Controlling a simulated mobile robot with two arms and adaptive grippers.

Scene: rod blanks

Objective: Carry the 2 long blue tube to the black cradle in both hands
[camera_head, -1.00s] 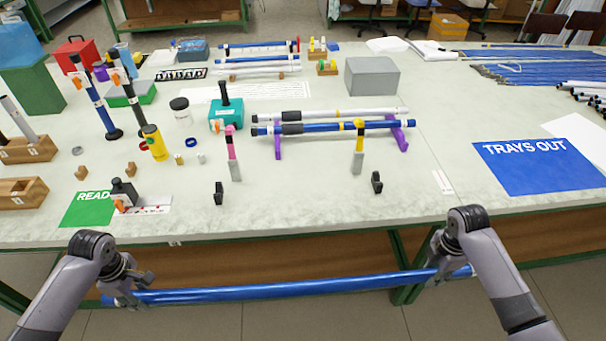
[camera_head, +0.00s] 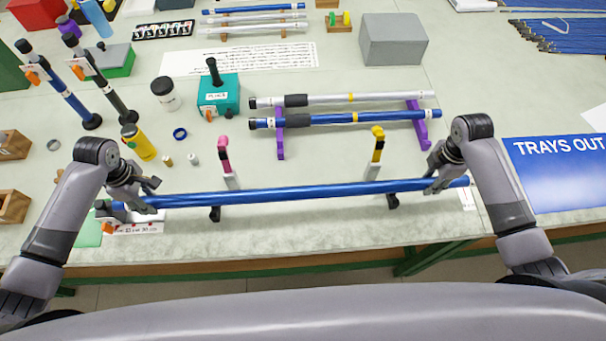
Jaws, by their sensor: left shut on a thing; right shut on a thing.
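The long blue tube (camera_head: 290,194) is held level across the front of the table, one end in each hand. My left gripper (camera_head: 140,199) is shut on it near its left end. My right gripper (camera_head: 440,180) is shut on it near its right end. The black cradle is two separate small black supports, a left one (camera_head: 215,214) and a right one (camera_head: 393,201). The tube crosses the picture just above both and hides their upper parts. I cannot tell whether it touches them.
Beyond, a purple stand (camera_head: 280,140) carries a white tube (camera_head: 350,98) and another blue tube (camera_head: 350,118). A blue mat (camera_head: 555,180) lies at right.

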